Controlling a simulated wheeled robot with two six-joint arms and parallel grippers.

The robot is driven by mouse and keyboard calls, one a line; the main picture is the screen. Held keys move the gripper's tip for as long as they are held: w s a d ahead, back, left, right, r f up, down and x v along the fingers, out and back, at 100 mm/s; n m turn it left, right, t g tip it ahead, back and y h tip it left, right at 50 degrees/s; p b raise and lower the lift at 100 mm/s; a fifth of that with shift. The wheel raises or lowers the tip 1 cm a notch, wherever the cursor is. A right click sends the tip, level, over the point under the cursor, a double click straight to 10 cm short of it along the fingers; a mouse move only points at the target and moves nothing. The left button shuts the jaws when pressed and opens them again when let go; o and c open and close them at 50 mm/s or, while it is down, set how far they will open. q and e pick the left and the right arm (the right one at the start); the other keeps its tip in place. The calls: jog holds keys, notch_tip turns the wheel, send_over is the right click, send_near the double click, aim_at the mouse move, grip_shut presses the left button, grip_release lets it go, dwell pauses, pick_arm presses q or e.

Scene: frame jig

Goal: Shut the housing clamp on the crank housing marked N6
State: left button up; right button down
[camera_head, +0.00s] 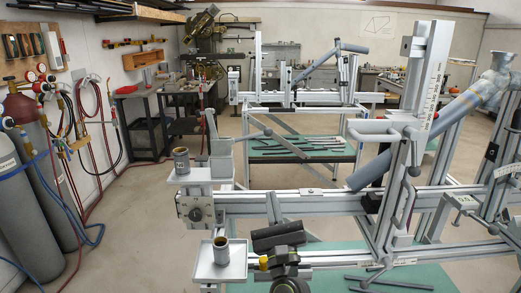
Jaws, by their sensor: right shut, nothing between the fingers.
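Two short, dark, cup-like cylinders may be crank housings. One cylinder (181,160) stands upright on a pale plate at the jig's left end; the other cylinder (222,250) stands upright on a small square tray (210,272) lower down. I cannot read N6 on either. A grey clamp-like block (222,160) with a raised lever (252,134) stands right of the upper cylinder; I cannot tell whether it is the housing clamp. My right gripper (279,236), dark, is shut and empty right of the tray, apart from both cylinders. My left gripper is out of view.
The jig's long rail (310,202) runs rightward to an upright post (425,80), a slanted grey tube (425,138) and several lever clamps. Rods lie on a green bench top (440,277) below. A second jig stands behind. Gas cylinders (35,180) and hoses line the left wall.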

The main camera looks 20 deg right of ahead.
aim_at(252, 136)
jog(key=s+a+r+p+x, duration=0.1)
jog(key=r+p+x, duration=0.1)
jog(key=p+x, duration=0.7)
jog(key=x, duration=0.3)
jog(key=shift+w+r+p, duration=0.2)
jog(key=shift+r+p, duration=0.1)
jog(key=shift+r, duration=0.1)
